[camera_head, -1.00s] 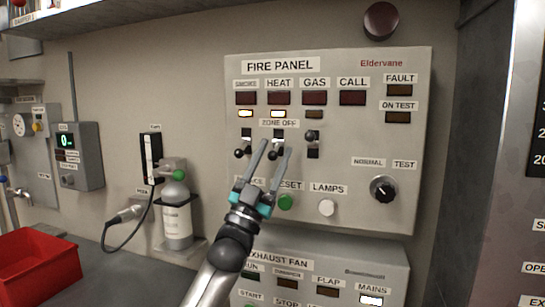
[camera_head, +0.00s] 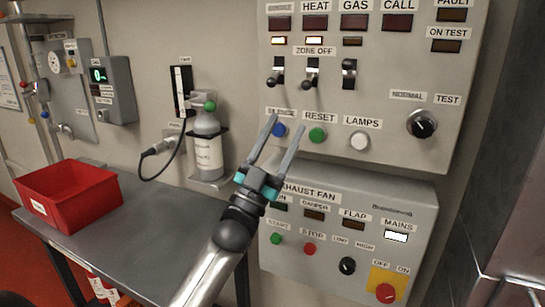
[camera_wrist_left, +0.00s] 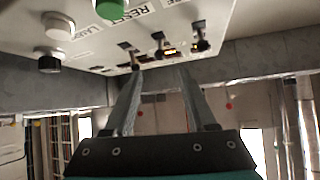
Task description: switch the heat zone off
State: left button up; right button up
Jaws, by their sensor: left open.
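The fire panel (camera_head: 470,100) is on the wall. Its heat zone switch (camera_head: 311,72) is the middle of three levers under ZONE OFF, with its ball end pointing down. The smoke lever (camera_head: 277,72) also points down; the gas lever (camera_head: 349,72) looks raised. The small lamps under smoke (camera_head: 278,40) and heat (camera_head: 313,40) are lit; the gas one is dark. My left gripper (camera_head: 285,124) is open and empty, fingertips below the heat switch in the picture, overlapping the silence button (camera_head: 280,130). The heat switch (camera_wrist_left: 161,46) also shows beyond the fingers in the left wrist view. My right gripper is not visible.
The reset button (camera_head: 317,135), lamps button (camera_head: 359,140) and a test knob (camera_head: 422,123) are on the same panel. The exhaust fan panel (camera_head: 420,215) is below. A gas bottle (camera_head: 208,150) and a red bin (camera_head: 70,195) stand left.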

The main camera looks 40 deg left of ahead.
pick_arm(q)
jog(key=v, duration=0.4)
jog(key=shift+s+f, duration=0.2)
jog(key=shift+s, duration=0.05)
jog(key=shift+w, duration=0.1)
